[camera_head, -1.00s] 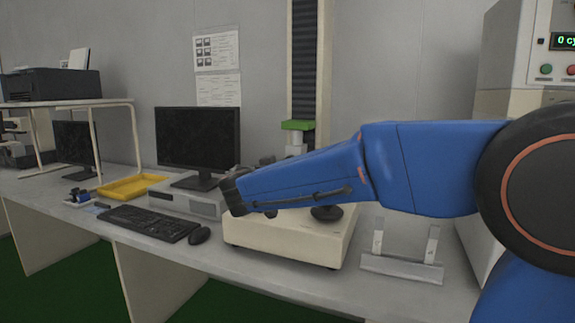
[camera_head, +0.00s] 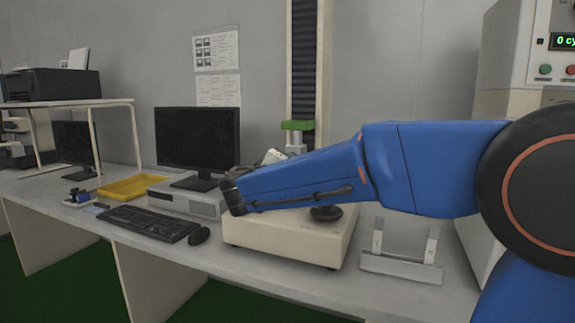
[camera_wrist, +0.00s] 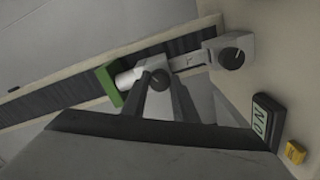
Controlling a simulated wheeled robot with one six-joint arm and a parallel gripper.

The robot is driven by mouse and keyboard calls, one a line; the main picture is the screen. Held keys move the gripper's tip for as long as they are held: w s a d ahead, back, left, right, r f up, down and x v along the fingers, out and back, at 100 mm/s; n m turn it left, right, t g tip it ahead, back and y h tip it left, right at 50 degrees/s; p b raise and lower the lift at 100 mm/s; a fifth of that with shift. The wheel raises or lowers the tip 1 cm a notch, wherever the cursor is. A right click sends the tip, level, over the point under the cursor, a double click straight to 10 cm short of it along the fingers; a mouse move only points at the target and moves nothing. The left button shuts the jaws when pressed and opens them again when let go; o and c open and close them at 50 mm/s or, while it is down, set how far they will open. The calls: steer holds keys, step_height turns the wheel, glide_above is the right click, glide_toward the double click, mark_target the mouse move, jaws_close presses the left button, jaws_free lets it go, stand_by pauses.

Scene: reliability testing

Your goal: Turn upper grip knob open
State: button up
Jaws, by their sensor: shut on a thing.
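In the wrist view the upper grip (camera_wrist: 152,66) is a pale block beside a white cylinder and the green crosshead (camera_wrist: 107,85). Its round dark upper grip knob (camera_wrist: 158,81) has a pale line on its face. My gripper (camera_wrist: 159,88) is shut on this knob, with its fingers at the knob's lower edge. The lower grip (camera_wrist: 212,52) with a similar dark knob (camera_wrist: 231,57) stands apart to the right. In the head view the green crosshead (camera_head: 297,125) shows on the column; my blue arm hides the grips and the jaws.
The tester's cream base (camera_head: 285,240) stands on the bench. A monitor (camera_head: 198,138), keyboard (camera_head: 150,223), mouse (camera_head: 199,235) and yellow tray (camera_head: 130,187) are to its left. A metal bracket stand (camera_head: 402,267) is to its right.

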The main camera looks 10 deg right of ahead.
steer(key=n, duration=1.2)
stand_by(0.7)
steer(key=o, duration=1.1)
steer(key=shift+a, duration=0.1)
steer(key=shift+c, duration=0.2)
steer(key=v, duration=1.7)
steer(key=shift+s, duration=0.15)
